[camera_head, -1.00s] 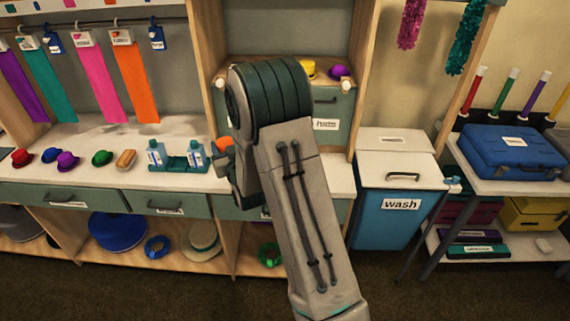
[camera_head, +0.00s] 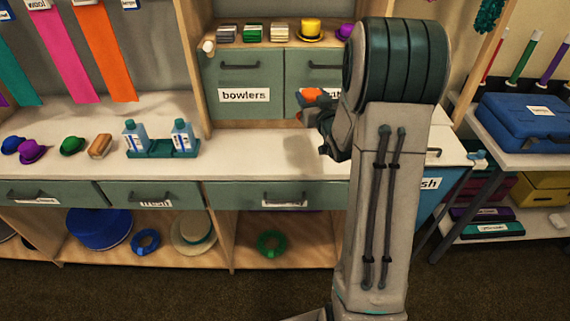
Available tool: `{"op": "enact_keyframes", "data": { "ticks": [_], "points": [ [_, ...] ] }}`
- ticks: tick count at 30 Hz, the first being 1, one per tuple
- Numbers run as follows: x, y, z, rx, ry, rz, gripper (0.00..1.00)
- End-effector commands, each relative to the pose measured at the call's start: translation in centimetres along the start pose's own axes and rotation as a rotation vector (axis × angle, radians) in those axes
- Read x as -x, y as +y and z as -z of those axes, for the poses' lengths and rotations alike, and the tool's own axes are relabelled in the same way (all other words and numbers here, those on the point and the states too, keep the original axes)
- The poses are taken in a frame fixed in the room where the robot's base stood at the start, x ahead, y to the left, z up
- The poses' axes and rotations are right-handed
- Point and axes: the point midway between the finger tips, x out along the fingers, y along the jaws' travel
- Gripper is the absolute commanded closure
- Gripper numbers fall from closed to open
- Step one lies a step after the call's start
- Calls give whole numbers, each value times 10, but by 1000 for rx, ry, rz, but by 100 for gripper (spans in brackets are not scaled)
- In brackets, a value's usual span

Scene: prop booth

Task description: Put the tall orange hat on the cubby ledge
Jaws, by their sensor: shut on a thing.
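The orange hat (camera_head: 315,96) is in my gripper (camera_head: 322,108), raised in front of the labelled drawers. My gripper is shut on it. Only a small orange part shows, so its full shape is hidden. The wooden ledge (camera_head: 262,44) above the drawers looks like the cubby ledge. A tall yellow hat (camera_head: 311,28) and a purple hat (camera_head: 345,31) stand on it, with several small boxes or brushes to their left. The hat is lower than the ledge and apart from it. My arm covers the ledge's right end.
Drawers (camera_head: 243,84) sit under the ledge, one labelled bowlers. The white counter (camera_head: 240,165) is clear in front of them. Two bottles (camera_head: 136,138) in a green holder, a brown brush (camera_head: 100,146) and small hats stand at left. A blue case (camera_head: 525,123) lies on the right shelf.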

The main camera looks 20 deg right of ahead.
Motion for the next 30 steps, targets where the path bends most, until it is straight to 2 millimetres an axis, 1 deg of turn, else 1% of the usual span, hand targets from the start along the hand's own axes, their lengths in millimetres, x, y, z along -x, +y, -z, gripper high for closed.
{"op": "enact_keyframes", "data": {
  "ticks": [1,6,9,12,15,18,21,23,30],
  "points": [
    [8,19,-17,2,6,-9,69],
    [35,67,-35,0,12,-16,69],
    [51,90,-44,-2,15,-22,69],
    [65,107,-50,-3,17,-28,69],
    [75,118,-54,-5,19,-31,69],
    [80,123,-55,-7,20,-33,69],
    [76,119,-60,-8,19,-30,69],
    [68,112,-66,-10,18,-28,69],
    [28,74,-100,-11,16,-28,69]
  ]
}}
